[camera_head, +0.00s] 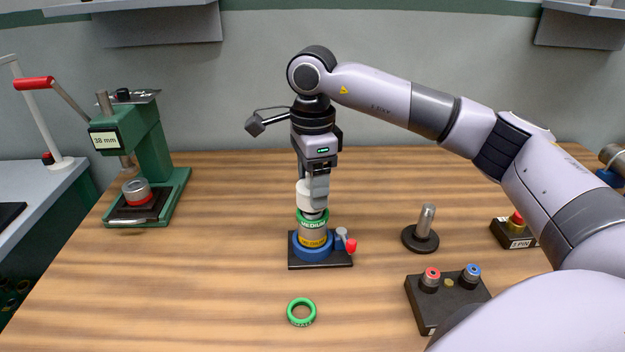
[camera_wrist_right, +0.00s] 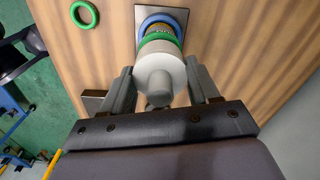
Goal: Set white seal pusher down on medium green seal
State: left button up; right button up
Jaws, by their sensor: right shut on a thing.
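My right gripper (camera_head: 316,190) is shut on the white seal pusher (camera_head: 304,197) and points down over the vise. In the right wrist view the white pusher (camera_wrist_right: 158,68) sits between the two fingers. The medium green seal (camera_head: 313,222), labelled MEDIUM, is directly below the pusher, around the top of a pipe with a yellow-orange label (camera_head: 314,240). The green seal also shows beyond the pusher in the right wrist view (camera_wrist_right: 158,38). The pusher's lower end appears at the seal; I cannot tell whether they touch. My left gripper is not in view.
The pipe stands in a blue vise (camera_head: 312,251) on a black base. A loose green ring (camera_head: 301,312) lies in front. A metal post (camera_head: 426,222) and a button box (camera_head: 443,297) are to the right. A green press (camera_head: 148,150) stands at left.

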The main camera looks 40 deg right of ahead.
jog(key=shift+f+b, duration=0.7)
jog(key=shift+f, duration=0.4)
dwell(1.3)
